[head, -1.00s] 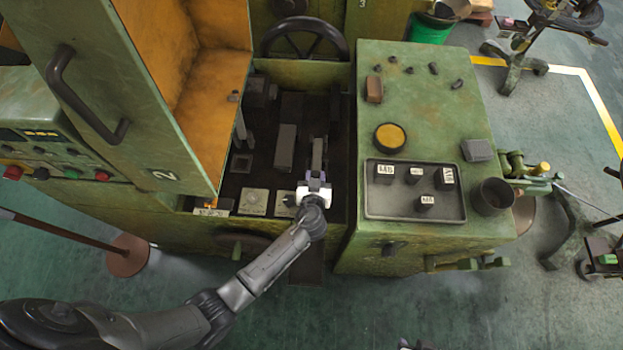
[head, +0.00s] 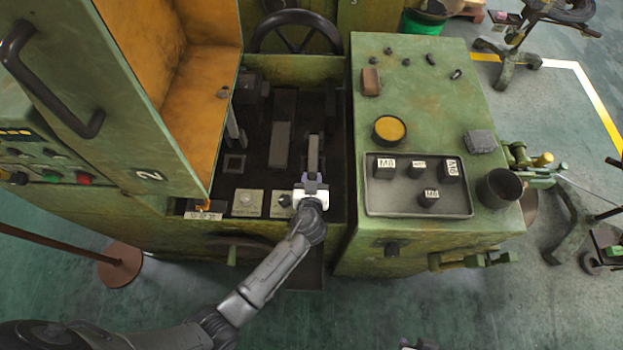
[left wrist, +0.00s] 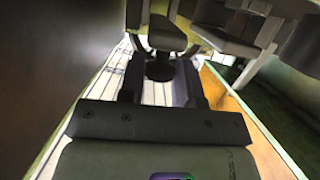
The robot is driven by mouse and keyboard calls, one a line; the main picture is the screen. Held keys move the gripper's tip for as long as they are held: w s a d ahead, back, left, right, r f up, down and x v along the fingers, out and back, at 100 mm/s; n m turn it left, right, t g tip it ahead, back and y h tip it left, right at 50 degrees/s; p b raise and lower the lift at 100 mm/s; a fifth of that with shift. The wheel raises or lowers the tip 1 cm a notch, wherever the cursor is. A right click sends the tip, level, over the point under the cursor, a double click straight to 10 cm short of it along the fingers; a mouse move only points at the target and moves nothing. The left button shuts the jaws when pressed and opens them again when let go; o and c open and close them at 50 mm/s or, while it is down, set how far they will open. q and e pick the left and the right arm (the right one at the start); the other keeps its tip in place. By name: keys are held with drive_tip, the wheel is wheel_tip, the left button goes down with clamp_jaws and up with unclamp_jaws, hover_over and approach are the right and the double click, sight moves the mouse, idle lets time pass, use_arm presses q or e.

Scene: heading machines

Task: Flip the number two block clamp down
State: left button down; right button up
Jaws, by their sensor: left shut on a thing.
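The block clamp (head: 314,152) looks like a narrow dark upright bar in the open bay of the green machine marked 2. My left gripper (head: 313,182) is at the near, lower end of this bar and is shut on it. In the left wrist view, a dark rounded piece (left wrist: 160,66) sits between my fingers, which hide part of it. The exact contact is small and dark, so the clamp's tilt is hard to tell. My right gripper is not in view.
The open green door (head: 150,130) stands left of the bay. A grey block (head: 280,145) lies left of the clamp inside it. To the right is a green cabinet with a tray (head: 417,203) of labelled dies and a dark cup (head: 499,188). A handwheel (head: 297,32) is behind.

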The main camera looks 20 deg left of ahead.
use_arm(q)
drive_tip(key=c, duration=1.2)
unclamp_jaws()
drive_tip(key=shift+s+a+f, duration=0.1)
drive_tip(key=shift+s+f, duration=0.05)
drive_tip(key=shift+f, duration=0.3)
drive_tip(key=o, duration=0.4)
drive_tip(key=shift+c, duration=0.2)
drive_tip(key=shift+r, duration=0.15)
drive_tip(key=shift+s+d+r, duration=0.1)
drive_tip(key=shift+d+r, duration=0.05)
drive_tip(key=shift+d, duration=0.05)
drive_tip(key=v, duration=1.3)
drive_tip(key=shift+s, duration=0.25)
drive_tip(key=shift+a, duration=0.1)
